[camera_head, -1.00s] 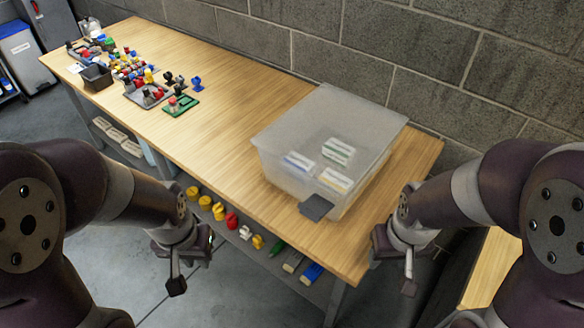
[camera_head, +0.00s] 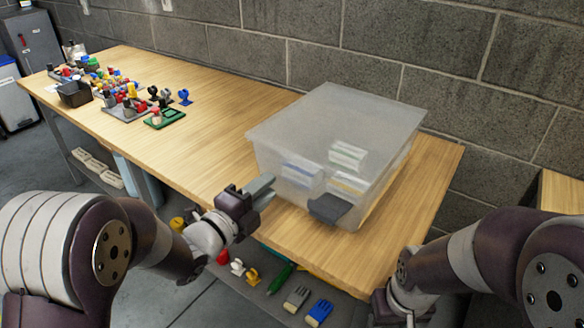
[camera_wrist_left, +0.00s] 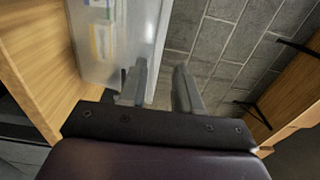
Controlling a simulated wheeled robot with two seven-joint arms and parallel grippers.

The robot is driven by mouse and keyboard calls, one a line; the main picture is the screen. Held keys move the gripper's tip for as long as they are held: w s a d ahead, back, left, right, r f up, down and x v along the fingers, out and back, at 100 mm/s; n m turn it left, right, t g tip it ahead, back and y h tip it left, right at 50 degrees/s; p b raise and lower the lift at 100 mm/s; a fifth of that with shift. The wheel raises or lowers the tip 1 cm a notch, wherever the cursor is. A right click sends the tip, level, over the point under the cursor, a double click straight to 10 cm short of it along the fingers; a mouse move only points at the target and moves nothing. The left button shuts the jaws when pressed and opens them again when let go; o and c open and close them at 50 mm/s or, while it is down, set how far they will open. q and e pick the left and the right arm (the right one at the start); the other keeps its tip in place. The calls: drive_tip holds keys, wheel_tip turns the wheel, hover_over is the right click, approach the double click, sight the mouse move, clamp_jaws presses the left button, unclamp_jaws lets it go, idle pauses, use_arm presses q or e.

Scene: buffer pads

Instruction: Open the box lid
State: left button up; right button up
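A translucent box (camera_head: 290,165) stands on the wooden table with its flat frosted lid (camera_head: 340,115) shut. A dark latch tab (camera_head: 328,208) sticks out at the front edge of the box. Blurred packs show through the walls. My left gripper (camera_head: 262,188) is at the left front of the box, beside its wall; whether it touches cannot be told.
The wooden table (camera_head: 215,125) is clear between the box and the coloured parts (camera_head: 120,95) at the far left. A dark bin (camera_head: 74,94) stands among them. A block wall (camera_head: 400,45) is close behind. A shelf below the table holds coloured pieces.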

sight(296, 163)
use_arm(q)
drive_tip(key=x, duration=1)
clamp_jaws()
